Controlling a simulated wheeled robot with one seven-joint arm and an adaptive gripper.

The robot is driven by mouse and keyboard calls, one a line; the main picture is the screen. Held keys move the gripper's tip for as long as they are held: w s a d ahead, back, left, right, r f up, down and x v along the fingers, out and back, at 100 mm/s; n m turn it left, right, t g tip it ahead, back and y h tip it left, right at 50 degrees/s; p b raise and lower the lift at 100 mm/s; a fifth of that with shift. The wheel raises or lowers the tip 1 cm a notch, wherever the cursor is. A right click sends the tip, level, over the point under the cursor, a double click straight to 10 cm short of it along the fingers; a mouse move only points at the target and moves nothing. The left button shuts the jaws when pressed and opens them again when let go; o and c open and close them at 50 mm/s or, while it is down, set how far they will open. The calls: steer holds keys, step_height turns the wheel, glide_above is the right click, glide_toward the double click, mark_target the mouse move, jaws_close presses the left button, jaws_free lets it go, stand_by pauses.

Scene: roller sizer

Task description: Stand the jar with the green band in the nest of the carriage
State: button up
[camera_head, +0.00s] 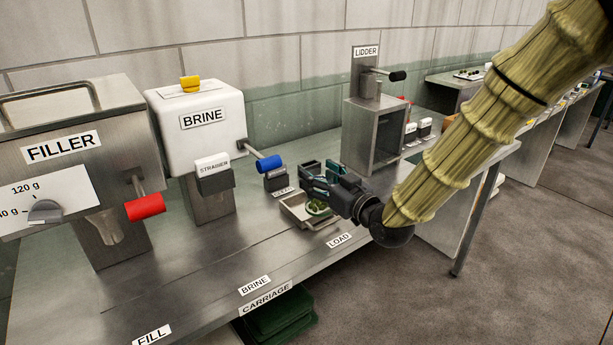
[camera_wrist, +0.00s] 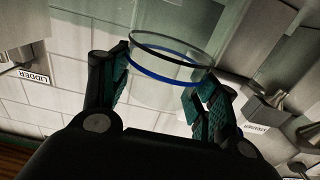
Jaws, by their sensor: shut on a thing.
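My gripper (camera_head: 312,181) is over the bench near the LOAD label. In the wrist view my gripper (camera_wrist: 166,72) is shut on a clear glass jar (camera_wrist: 168,90), whose visible band is blue, not green. The jar's rim and band show between the two fingers. The carriage (camera_head: 296,211) is a small metal tray on the bench below my gripper. A green ring-like thing (camera_head: 318,208) shows at the carriage, just under the fingers. I cannot tell whether it is a jar's green band. The nest is mostly hidden, and contact between jar and carriage cannot be told.
The FILLER (camera_head: 66,150) with a red handle and the white BRINE machine (camera_head: 200,118) with a blue handle (camera_head: 269,163) stand left of my gripper. The LIDDER (camera_head: 373,130) stands close behind it. The bench front (camera_head: 205,285) is clear.

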steer(key=w+a+f+p, duration=0.2)
steer(key=w+a+f, duration=0.1)
steer(key=w, duration=0.3)
steer(key=shift+a+f, duration=0.15)
steer(key=shift+f, duration=0.35)
steer(key=shift+f, duration=0.2)
steer(key=o, duration=1.3)
steer(key=shift+o, duration=0.2)
steer(key=shift+r, duration=0.1)
steer(key=b+v, duration=0.2)
steer(key=v, duration=1)
